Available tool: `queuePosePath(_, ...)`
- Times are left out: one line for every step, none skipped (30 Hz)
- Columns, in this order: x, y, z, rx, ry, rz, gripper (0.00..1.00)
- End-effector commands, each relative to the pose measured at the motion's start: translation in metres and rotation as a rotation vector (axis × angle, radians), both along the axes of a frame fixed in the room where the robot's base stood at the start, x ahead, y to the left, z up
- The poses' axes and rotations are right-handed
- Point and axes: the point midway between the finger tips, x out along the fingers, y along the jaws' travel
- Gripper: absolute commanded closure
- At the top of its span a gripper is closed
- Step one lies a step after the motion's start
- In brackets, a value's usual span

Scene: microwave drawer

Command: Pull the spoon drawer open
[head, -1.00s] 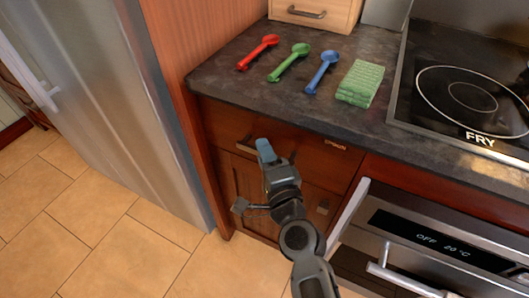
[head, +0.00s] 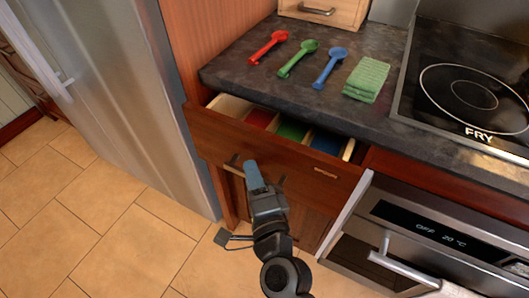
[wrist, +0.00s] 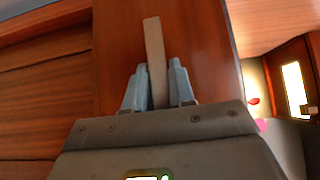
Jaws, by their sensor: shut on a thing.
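The spoon drawer (head: 215,133) under the counter stands partly open, and red, green and blue compartments show inside it. Its handle (head: 233,161) is a bar on the drawer front. My gripper (head: 253,172) is at the handle, in front of the drawer. In the wrist view the blue fingers (wrist: 157,88) are on both sides of the handle bar (wrist: 154,50), shut on it. The gripper hides part of the handle in the head view.
A red spoon (head: 267,48), a green spoon (head: 297,59), a blue spoon (head: 329,69) and a folded green cloth (head: 366,79) lie on the dark counter (head: 230,72). A fridge (head: 105,90) stands left. An oven (head: 440,235) is at right.

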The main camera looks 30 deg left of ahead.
Motion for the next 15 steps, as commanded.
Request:
queuePosePath(-0.019,-0.002,0.001,-0.004,0.007,0.000,1.00)
queuePosePath(-0.029,-0.001,0.002,-0.002,0.008,0.001,1.00)
queuePosePath(-0.044,-0.001,0.002,-0.003,0.007,0.004,1.00)
queuePosePath(-0.055,-0.001,0.001,-0.004,0.008,0.004,1.00)
queuePosePath(-0.065,-0.001,0.002,-0.004,0.006,0.004,1.00)
queuePosePath(-0.080,-0.001,0.001,-0.003,0.007,0.003,1.00)
queuePosePath(-0.091,-0.001,0.001,-0.004,0.008,0.004,1.00)
queuePosePath(-0.101,-0.001,0.001,-0.004,0.006,0.003,1.00)
queuePosePath(-0.116,-0.001,0.001,-0.002,0.008,0.003,1.00)
queuePosePath(-0.126,-0.001,0.001,-0.003,0.007,0.003,1.00)
queuePosePath(-0.137,-0.001,0.000,-0.003,0.007,0.002,1.00)
queuePosePath(-0.151,-0.001,0.000,-0.003,0.008,0.002,1.00)
queuePosePath(-0.162,-0.001,0.000,-0.002,0.008,0.001,1.00)
queuePosePath(-0.173,-0.001,0.000,-0.002,0.008,0.002,1.00)
queuePosePath(-0.187,-0.001,-0.001,-0.002,0.008,0.001,1.00)
